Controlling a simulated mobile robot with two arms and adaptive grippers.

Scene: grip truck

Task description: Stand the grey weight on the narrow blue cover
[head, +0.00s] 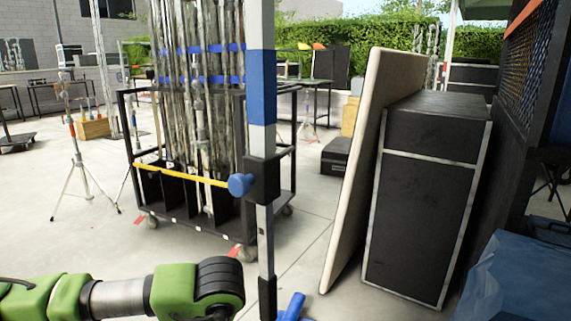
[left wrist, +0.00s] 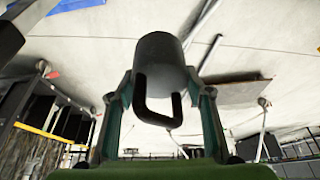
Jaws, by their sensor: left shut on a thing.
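The grey weight (left wrist: 160,55) is a dark grey cylinder with a loop handle (left wrist: 160,108), seen in the left wrist view. My left gripper (left wrist: 163,84) is shut on it, with a finger on either side. In the head view only my green left arm shows at the lower left; its gripper and the weight are out of that view. A blue cover (head: 510,282) lies at the lower right of the head view, cut off by the frame edge. I cannot tell whether it is the narrow one. My right gripper is not in view.
A wheeled rack (head: 195,225) of poles stands left of centre, behind an upright stand (head: 265,225) with blue knobs. A leaning pale board (head: 365,150) and a tall black case (head: 425,200) stand at right. A tripod (head: 78,165) is at left. Open floor lies between.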

